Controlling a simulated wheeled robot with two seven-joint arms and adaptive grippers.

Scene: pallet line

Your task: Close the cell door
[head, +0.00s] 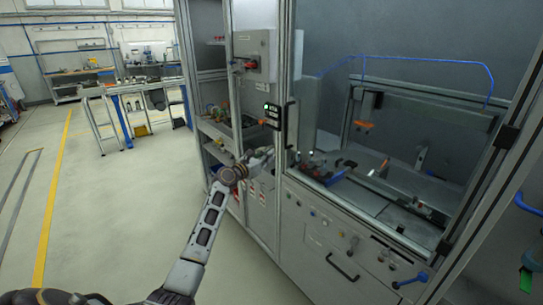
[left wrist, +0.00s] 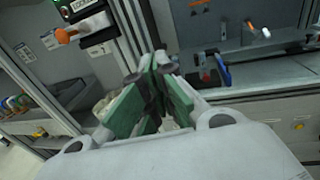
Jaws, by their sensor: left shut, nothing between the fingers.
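The cell (head: 390,205) is a grey-framed cabinet with clear panels at the right of the head view. A black upright handle (head: 290,118) is at the left side of its front, where a clear panel shows. I cannot tell exactly how far the door stands open. My left gripper (head: 266,156) is low and left of the handle, near the cell's left post, apart from the handle as far as I can see. In the left wrist view its green-padded fingers (left wrist: 155,70) meet at the tips, holding nothing. My right gripper is out of view.
A black box with a green light (head: 271,115) is on the post above my gripper. A grey switch box with a red handle (head: 251,56) is higher up. Shelves with parts (head: 222,122) stand left. The floor (head: 120,210) at left is clear.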

